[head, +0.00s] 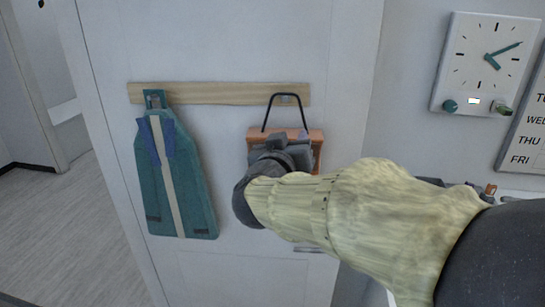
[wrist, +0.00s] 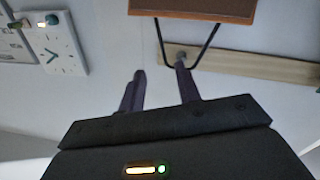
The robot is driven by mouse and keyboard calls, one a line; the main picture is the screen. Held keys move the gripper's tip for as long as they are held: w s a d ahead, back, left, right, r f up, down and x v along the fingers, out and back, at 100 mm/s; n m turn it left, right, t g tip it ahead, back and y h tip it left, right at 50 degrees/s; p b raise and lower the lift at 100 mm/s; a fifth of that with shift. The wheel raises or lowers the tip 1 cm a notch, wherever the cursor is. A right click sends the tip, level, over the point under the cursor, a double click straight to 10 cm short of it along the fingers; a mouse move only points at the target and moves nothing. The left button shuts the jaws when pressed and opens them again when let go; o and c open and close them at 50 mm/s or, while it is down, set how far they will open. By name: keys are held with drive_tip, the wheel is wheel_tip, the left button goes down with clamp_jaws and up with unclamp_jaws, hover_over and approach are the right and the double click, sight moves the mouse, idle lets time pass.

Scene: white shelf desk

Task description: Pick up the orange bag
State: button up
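The orange-brown bag (head: 257,134) hangs by its thin black handle (head: 268,112) from a peg on a wooden rail (head: 220,94) on the white door. My gripper (head: 283,146) is in front of the bag and hides much of its middle and lower part. In the wrist view, the bag (wrist: 200,8) is at the top edge, with its handle (wrist: 207,43) below it. My gripper (wrist: 161,73) is open there, its two dark fingers apart. The right fingertip overlaps the looped end of the handle in the picture; whether they touch, I cannot tell.
A teal and blue apron-like bag (head: 180,185) hangs at the rail's left end. A door handle (head: 308,249) is below my gripper. A white clock (head: 486,64) is on the wall at right. Open floor (head: 70,235) lies at left.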

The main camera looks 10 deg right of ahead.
drive_tip(key=p, duration=0.2)
approach(303, 116)
drive_tip(key=x, duration=0.3)
drive_tip(key=shift+w+d, duration=0.25)
drive_tip(key=shift+w, duration=0.05)
drive_tip(key=p+x, duration=0.3)
drive_tip(key=x, duration=0.1)
drive_tip(key=shift+w, duration=0.2)
drive_tip(key=shift+w+d+f+p, duration=0.1)
drive_tip(key=shift+w+p, duration=0.2)
drive_tip(key=shift+w, duration=0.1)
drive_tip(key=shift+s, duration=0.1)
drive_tip(key=shift+c, duration=0.4)
clamp_jaws()
idle(0.6)
